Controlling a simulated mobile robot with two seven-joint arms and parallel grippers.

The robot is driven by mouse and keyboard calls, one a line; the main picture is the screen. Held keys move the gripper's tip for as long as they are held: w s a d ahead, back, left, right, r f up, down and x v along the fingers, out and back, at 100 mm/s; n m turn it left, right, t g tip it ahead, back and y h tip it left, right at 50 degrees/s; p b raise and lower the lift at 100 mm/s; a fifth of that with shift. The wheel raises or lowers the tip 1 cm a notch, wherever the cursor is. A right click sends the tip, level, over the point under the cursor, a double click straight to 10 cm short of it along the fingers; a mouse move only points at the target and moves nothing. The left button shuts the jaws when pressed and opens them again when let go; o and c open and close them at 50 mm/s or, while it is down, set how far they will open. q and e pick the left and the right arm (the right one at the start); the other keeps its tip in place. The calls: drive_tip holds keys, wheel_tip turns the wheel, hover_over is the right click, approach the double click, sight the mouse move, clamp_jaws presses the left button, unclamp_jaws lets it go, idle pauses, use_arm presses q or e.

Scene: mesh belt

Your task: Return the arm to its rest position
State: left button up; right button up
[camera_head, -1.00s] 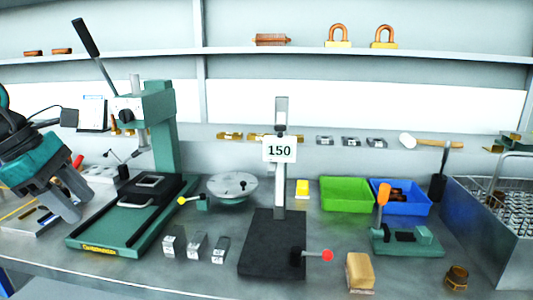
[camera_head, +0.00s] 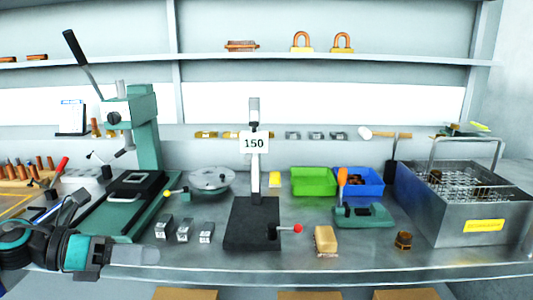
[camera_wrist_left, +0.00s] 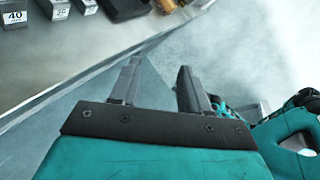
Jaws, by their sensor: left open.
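My left gripper (camera_head: 130,255) is at the lower left of the head view, at the bench's front edge, pointing right. In the left wrist view its two grey fingers (camera_wrist_left: 155,88) stand apart with nothing between them. They are over the bench edge and the floor. Part of my teal arm shows at the right of that view. My right gripper is in neither view.
The grey bench (camera_head: 290,262) carries a green press (camera_head: 143,140), small steel blocks (camera_head: 184,230), a black-based stand (camera_head: 252,225) marked 150, a green bin (camera_head: 314,182), a blue bin (camera_head: 360,183) and a metal mesh basket (camera_head: 470,205). Boxes (camera_head: 185,294) sit below the bench.

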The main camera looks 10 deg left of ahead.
use_arm(q)
drive_tip(key=d+f+n+t+y+p, duration=0.1)
drive_tip(key=d+f+n+t+y, duration=0.15)
drive_tip(key=f+n+t, duration=0.65)
drive_tip(key=d+f+n+t+y+p, duration=0.1)
drive_tip(key=d+f+n+y, duration=0.15)
drive_tip(key=n, duration=1.25)
drive_tip(key=s+d+f+n+g+y, duration=0.4)
drive_tip(key=s+f+n, duration=0.8)
drive_tip(key=f+n, duration=0.3)
drive_tip(key=shift+s+g+y+p, duration=0.35)
drive_tip(key=shift+g+y+p, duration=0.1)
drive_tip(key=shift+g+y, duration=0.45)
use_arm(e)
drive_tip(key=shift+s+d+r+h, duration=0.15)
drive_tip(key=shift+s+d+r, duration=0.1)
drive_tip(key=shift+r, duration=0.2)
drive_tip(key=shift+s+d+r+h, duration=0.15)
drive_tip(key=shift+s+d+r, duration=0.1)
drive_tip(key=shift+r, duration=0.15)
use_arm(q)
drive_tip(key=shift+d+r, duration=0.1)
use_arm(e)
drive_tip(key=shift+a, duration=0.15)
